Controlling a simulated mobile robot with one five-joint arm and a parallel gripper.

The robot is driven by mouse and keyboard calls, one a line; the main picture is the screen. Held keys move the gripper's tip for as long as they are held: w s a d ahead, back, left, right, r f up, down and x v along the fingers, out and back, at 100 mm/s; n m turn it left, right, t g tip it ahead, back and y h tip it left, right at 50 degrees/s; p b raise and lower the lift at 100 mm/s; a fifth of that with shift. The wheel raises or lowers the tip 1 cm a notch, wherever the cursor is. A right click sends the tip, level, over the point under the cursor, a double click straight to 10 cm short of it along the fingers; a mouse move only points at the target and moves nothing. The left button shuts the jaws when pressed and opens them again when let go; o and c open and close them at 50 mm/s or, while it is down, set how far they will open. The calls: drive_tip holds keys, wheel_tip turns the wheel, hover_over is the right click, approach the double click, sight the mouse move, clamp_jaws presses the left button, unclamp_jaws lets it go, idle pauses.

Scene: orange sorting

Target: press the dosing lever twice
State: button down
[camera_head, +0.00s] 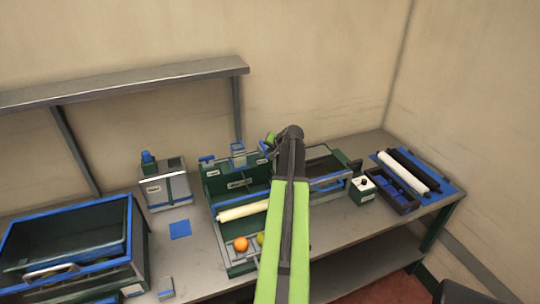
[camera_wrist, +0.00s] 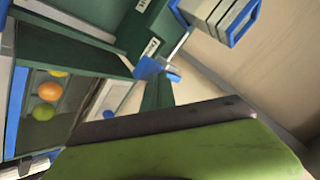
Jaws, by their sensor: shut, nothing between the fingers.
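The sorting station (camera_head: 228,181) is a dark green bench unit with labelled panels and several blue-tipped parts along its back. A blue tab (camera_wrist: 152,69) on a green part shows close in the wrist view; I cannot tell whether it is the dosing lever. My gripper (camera_head: 271,139) is shut and empty, raised over the back of the station. My arm hides part of the station. Its fingertips are not clear. An orange (camera_head: 240,244) and a yellow-green fruit (camera_head: 260,239) lie in the front tray; an orange (camera_wrist: 49,91) also shows in the wrist view.
A grey box with a blue knob (camera_head: 165,188) stands left of the station, by a blue square (camera_head: 180,229). A blue-rimmed crate (camera_head: 128,236) is far left. A small white-topped box (camera_head: 362,187) and a blue mat with rollers (camera_head: 446,187) are right. A shelf (camera_head: 120,80) hangs behind.

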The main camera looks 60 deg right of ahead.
drive_tip(key=shift+f+b, duration=1.2)
drive_tip(key=shift+f, duration=0.05)
idle(0.8)
idle(0.5)
drive_tip(key=shift+r+p, duration=1.85)
wheel_tip(320, 180, up, 5)
drive_tip(key=p, duration=0.5)
drive_tip(key=shift+r, duration=0.15)
